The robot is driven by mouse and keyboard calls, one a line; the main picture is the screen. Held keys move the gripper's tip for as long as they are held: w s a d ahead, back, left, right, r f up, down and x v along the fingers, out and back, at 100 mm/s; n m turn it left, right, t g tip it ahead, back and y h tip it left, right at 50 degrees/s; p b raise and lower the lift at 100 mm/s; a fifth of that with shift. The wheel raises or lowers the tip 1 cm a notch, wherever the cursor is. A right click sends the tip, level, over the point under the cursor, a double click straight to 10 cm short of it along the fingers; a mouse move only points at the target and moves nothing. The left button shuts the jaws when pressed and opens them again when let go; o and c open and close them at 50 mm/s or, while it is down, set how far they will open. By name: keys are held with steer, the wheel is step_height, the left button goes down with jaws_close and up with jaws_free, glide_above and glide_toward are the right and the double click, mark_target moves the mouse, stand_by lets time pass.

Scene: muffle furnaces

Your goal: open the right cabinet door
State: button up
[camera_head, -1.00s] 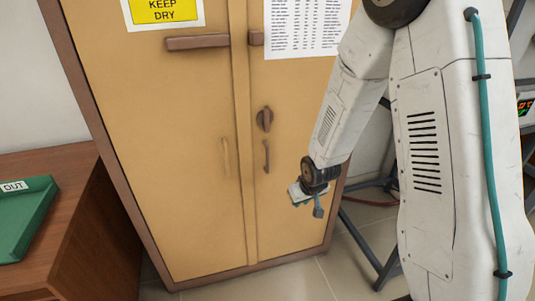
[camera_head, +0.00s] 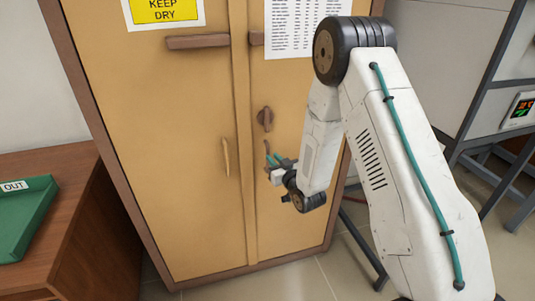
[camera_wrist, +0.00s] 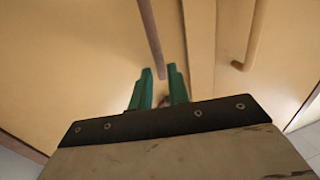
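The tan cabinet's right door (camera_head: 290,110) is closed, with a slim vertical handle (camera_head: 266,147) below a dark knob (camera_head: 265,118). My gripper (camera_head: 272,160) is at the lower part of that handle, its teal fingers pointing at the door and hiding part of it. In the wrist view the fingers (camera_wrist: 162,75) are apart, and the handle's bar (camera_wrist: 152,38) runs down to the gap between them. I cannot tell whether they touch it. The left door (camera_head: 190,140) is closed; its own handle (camera_head: 226,157) also shows in the wrist view (camera_wrist: 252,38).
A wooden desk (camera_head: 85,225) with a green tray (camera_head: 25,225) marked OUT stands at the left. A dark metal stand (camera_head: 470,135) with a display is at the right. Tiled floor (camera_head: 310,280) shows in front of the cabinet.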

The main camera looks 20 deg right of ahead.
steer(key=shift+w+a, duration=0.25)
steer(key=shift+w, duration=0.95)
steer(key=shift+w+a, duration=0.2)
steer(key=shift+w, duration=1)
steer(key=shift+c, duration=0.3)
